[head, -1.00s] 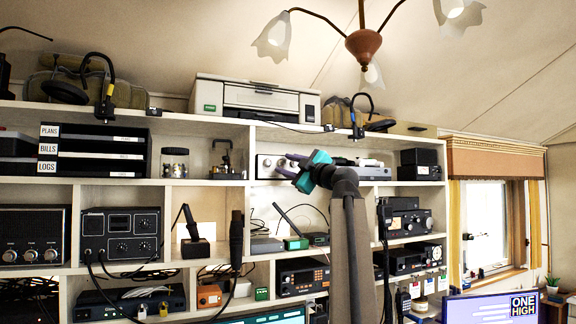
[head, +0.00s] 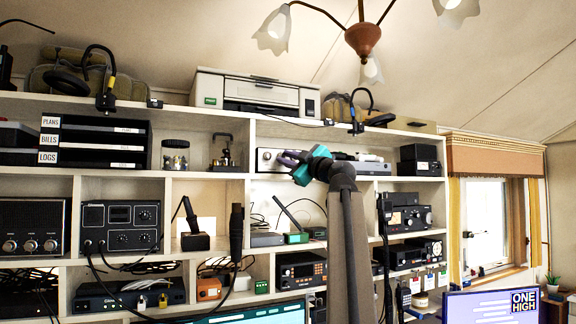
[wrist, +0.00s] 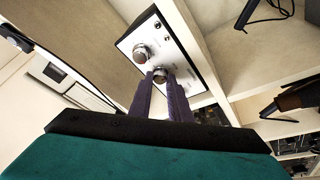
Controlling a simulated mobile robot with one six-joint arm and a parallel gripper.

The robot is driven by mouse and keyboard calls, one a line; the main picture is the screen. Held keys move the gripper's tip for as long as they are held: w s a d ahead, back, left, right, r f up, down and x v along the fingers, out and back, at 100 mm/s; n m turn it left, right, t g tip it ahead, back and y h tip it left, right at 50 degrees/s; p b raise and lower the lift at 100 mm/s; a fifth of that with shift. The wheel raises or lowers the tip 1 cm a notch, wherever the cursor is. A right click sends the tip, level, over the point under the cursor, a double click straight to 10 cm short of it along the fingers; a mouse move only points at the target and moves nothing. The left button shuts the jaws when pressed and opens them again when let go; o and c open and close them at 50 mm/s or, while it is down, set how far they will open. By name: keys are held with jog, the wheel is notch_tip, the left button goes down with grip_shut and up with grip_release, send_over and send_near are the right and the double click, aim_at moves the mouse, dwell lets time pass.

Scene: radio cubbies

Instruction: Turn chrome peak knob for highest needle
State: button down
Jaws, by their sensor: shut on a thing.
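A silver panel stands in an upper cubby, seen in the head view (head: 265,155) and close up in the wrist view (wrist: 170,36). It carries two round chrome knobs. One chrome knob (wrist: 141,53) stands free. The other chrome knob (wrist: 160,72) is between the tips of my gripper (wrist: 161,78), whose dark purple fingers are shut on it. In the head view my gripper (head: 287,158), with its teal body, reaches to the panel's right part and hides it. I cannot read which knob is labelled peak. No needle can be made out in either view.
Shelf boards and uprights (head: 249,140) frame the cubby closely. A grey flat device (head: 365,167) lies right of the panel, behind my arm. A printer (head: 258,93) stands on top. Other cubbies hold radios and a black letter tray (head: 103,142).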

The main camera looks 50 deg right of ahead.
jog(key=shift+m+h+b, duration=0.4)
jog(key=shift+m+b, duration=0.05)
jog(key=shift+m, duration=0.15)
jog(key=c, duration=1.6)
grip_release()
jog(key=shift+c, duration=0.2)
jog(key=shift+s, duration=0.1)
jog(key=b+v, duration=0.3)
jog(key=v, duration=1)
jog(key=shift+s+f+b, duration=0.2)
jog(key=shift+s+b, duration=0.1)
